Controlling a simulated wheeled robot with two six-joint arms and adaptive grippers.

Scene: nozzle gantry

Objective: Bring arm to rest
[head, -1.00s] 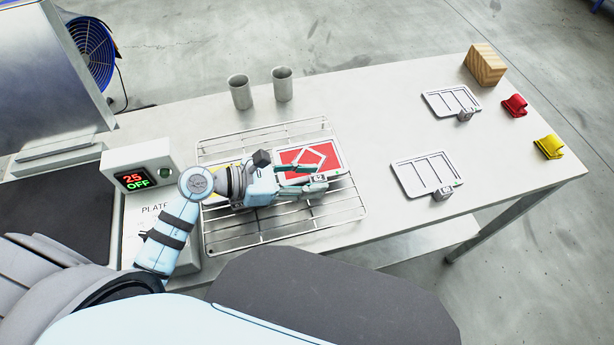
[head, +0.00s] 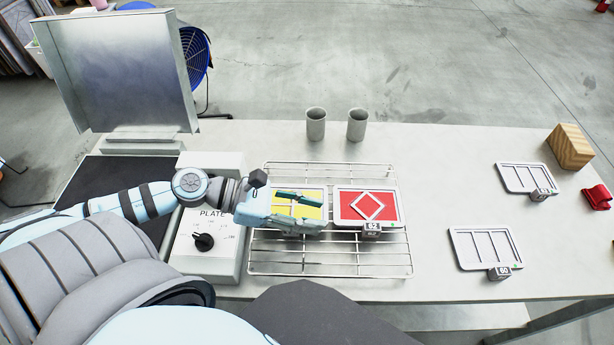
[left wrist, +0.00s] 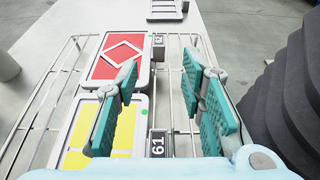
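My left gripper (head: 297,208) hangs over the left part of a wire rack (head: 330,268), above a yellow-and-white framed plate (head: 310,195). Its two teal fingers stand apart with nothing between them. In the left wrist view the open fingers (left wrist: 165,110) show above the yellow plate (left wrist: 80,160) and its 61 tag (left wrist: 158,144). A red plate with a white diamond (head: 350,205) and a 62 tag (head: 371,230) lies on the rack, right of the gripper. The gripper hides part of the yellow plate. My right gripper is not in view.
A control box with a knob (head: 203,242) stands left of the rack. Two grey cups (head: 316,124) stand behind it. Two white frames (head: 486,248), a wooden block (head: 569,147) and a red piece (head: 597,197) are on the right. An open metal lid (head: 130,75) rises at left.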

